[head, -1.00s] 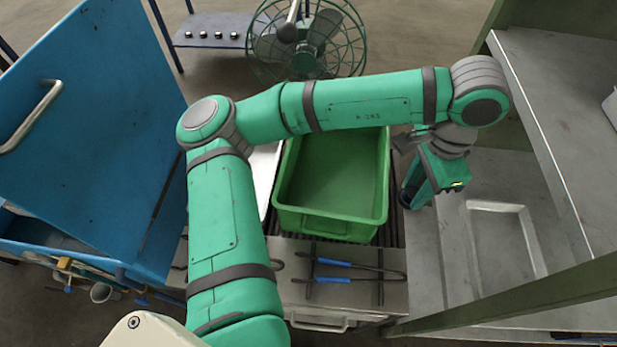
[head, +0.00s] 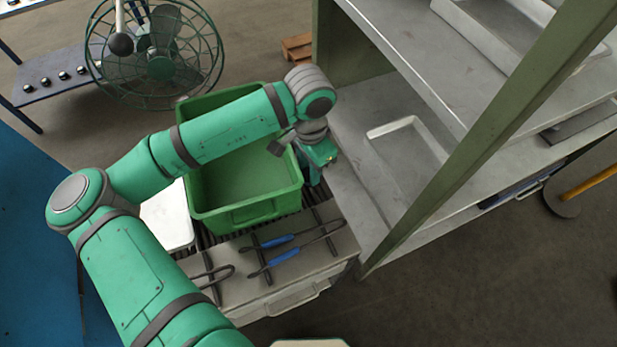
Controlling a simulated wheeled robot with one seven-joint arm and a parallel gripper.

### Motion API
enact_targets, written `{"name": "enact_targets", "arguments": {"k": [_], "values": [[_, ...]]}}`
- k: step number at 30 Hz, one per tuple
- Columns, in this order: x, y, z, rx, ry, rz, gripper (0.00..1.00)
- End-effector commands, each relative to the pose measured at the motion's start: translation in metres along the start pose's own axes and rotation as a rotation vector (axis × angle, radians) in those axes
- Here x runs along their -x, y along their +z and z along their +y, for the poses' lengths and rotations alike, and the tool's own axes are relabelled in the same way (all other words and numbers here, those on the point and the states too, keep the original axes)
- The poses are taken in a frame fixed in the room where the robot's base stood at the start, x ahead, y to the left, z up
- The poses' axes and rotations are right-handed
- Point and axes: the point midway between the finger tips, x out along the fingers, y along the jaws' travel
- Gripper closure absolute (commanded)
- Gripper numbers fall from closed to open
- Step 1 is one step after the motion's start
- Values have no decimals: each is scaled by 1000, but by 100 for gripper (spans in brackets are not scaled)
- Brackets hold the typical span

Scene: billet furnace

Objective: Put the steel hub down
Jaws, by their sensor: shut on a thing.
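My gripper (head: 314,172) hangs at the right side of the green bin (head: 247,214), pointing down beside the bin's right wall and the edge of the grey shelf unit. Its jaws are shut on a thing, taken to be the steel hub. The hub itself is hidden behind my gripper and the bin rim, so I cannot make out its shape. I cannot tell whether it touches anything below.
A shallow grey tray (head: 420,128) lies on the lower shelf of the green-framed rack (head: 480,130). Blue-handled tongs (head: 285,255) lie on the bench in front of the bin. A caged fan (head: 160,65) stands behind. A white tray (head: 168,218) sits left of the bin.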

Motion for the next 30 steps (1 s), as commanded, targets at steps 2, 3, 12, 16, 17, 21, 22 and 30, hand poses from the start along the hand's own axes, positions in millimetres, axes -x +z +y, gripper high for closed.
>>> {"name": "enact_targets", "arguments": {"k": [2, 3, 12, 16, 17, 21, 22, 30], "values": [[-8, 0, -1, 1, -1, 0, 100], [-11, 0, -1, 1, -1, 0, 100], [-34, 2, -2, 5, 0, -1, 100], [-50, 3, -2, 6, -1, 0, 100], [-52, 2, -2, 6, -1, 0, 100], [-52, 2, -2, 6, -1, 1, 100], [-52, 2, -2, 6, -1, 1, 100], [-55, 2, -1, 4, 0, 0, 54]]}}
